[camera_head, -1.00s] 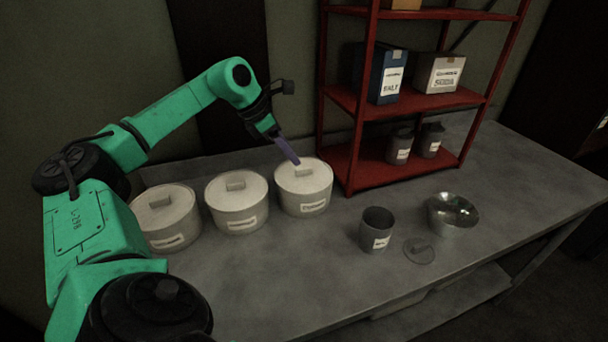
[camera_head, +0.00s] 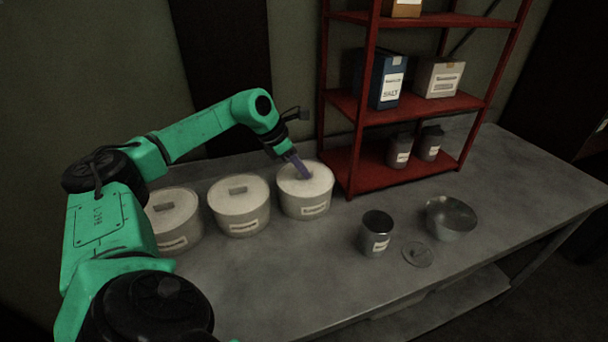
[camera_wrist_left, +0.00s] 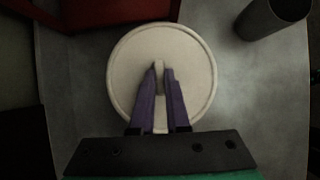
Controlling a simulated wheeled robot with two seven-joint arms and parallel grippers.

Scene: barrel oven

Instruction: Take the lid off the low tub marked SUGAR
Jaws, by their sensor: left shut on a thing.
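Three low, pale tubs stand in a row on the grey table: a left one (camera_head: 176,226), a middle one (camera_head: 240,208) and a right one (camera_head: 296,206). Each has a pale lid with a block handle and a white label in front; I cannot read which is marked SUGAR. My left gripper (camera_head: 306,175) reaches down onto the right tub. Its purple fingers are shut on the handle of that tub's lid (camera_head: 322,179). The left wrist view shows the fingers (camera_wrist_left: 161,72) on both sides of the handle on the round lid (camera_wrist_left: 196,72). The lid sits on the tub. My right gripper is out of view.
A red shelf rack (camera_head: 360,165) stands close behind and right of the right tub. It holds boxes and dark canisters. A dark open canister (camera_head: 377,236), a small flat lid (camera_head: 417,254) and a metal bowl (camera_head: 450,218) are to the right. The table front is clear.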

